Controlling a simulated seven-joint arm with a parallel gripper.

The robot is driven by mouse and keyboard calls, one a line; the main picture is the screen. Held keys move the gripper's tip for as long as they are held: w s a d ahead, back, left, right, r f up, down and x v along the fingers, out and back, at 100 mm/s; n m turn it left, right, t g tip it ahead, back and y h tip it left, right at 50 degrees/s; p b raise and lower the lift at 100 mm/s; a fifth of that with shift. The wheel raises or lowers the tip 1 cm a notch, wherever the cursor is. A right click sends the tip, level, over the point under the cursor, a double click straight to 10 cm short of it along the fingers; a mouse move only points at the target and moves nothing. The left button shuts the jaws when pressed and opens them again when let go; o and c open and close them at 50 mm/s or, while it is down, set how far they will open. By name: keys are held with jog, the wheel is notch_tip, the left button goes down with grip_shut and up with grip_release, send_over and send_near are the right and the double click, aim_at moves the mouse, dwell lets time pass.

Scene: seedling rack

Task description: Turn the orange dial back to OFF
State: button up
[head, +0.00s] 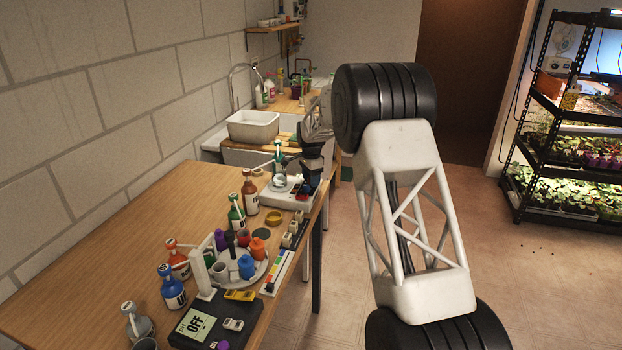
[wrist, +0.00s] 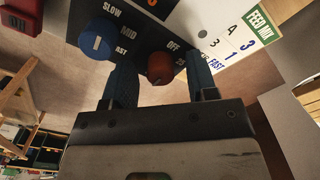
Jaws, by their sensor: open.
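The orange dial (wrist: 160,68) sits on a dark control panel (wrist: 140,36) in the wrist view. The printed word OFF (wrist: 173,45) is just above and right of it. My gripper (wrist: 162,76) is open, with one dark finger on each side of the dial. I cannot tell whether either finger touches it. I cannot clearly make out the dial's pointer, so its setting is unclear. A blue dial (wrist: 97,40) with a white pointer line is left on the same panel, beside the labels SLOW, MID and FAST. In the head view my arm hides the orange dial.
A white feed-mix card (wrist: 235,35) lies right of the panel. In the head view, a white device (head: 281,196) stands beneath my wrist, near the table's right edge. Bottles, a round tray (head: 230,281) and a meter (head: 200,325) crowd the wooden table (head: 120,245). Its left part is clearer.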

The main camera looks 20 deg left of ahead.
jog(key=c, duration=0.9)
jog(key=shift+c, duration=0.2)
